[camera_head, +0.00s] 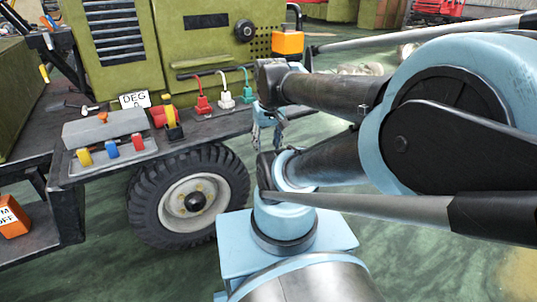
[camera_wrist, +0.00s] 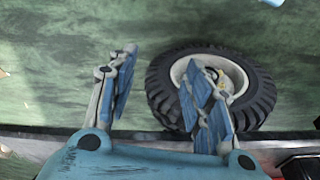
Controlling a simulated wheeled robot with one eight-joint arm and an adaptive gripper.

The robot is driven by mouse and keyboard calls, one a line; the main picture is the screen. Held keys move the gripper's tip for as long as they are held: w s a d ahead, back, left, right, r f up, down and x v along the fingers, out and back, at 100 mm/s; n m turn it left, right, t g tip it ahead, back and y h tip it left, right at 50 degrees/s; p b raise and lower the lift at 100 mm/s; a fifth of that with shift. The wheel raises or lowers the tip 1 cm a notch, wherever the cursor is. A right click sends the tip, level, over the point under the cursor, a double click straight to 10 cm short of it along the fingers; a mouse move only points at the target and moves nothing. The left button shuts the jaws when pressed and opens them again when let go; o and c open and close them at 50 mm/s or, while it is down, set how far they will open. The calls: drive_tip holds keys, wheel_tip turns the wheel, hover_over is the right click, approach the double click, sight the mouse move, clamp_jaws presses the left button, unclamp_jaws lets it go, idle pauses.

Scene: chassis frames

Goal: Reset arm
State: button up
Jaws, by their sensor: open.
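My gripper (camera_wrist: 160,95) shows in the wrist view with its two blue-padded fingers spread apart and nothing between them. Green floor lies behind the left finger, and a black tyre (camera_wrist: 162,82) with a pale hub is behind the right finger. In the head view my gripper (camera_head: 268,122) hangs small and partly hidden at the end of my folded arm, close to the right end of the chassis shelf. I see nothing held in it.
A green vehicle chassis (camera_head: 160,45) stands at left on a black tyre (camera_head: 150,215). Its shelf carries a grey tray (camera_head: 90,172) with coloured parts, a sign (camera_head: 134,99) and red, white and green plugs (camera_head: 203,104). An orange block (camera_head: 12,217) sits lower left.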

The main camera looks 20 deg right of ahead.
drive_tip(key=s+f, duration=0.2)
drive_tip(key=f, duration=0.1)
drive_tip(key=shift+d, duration=0.1)
idle(0.3)
drive_tip(key=shift+w+f, duration=0.2)
drive_tip(key=shift+w, duration=0.3)
drive_tip(key=shift+c, duration=0.2)
drive_tip(key=shift+s, duration=0.1)
drive_tip(key=shift+c, duration=1.3)
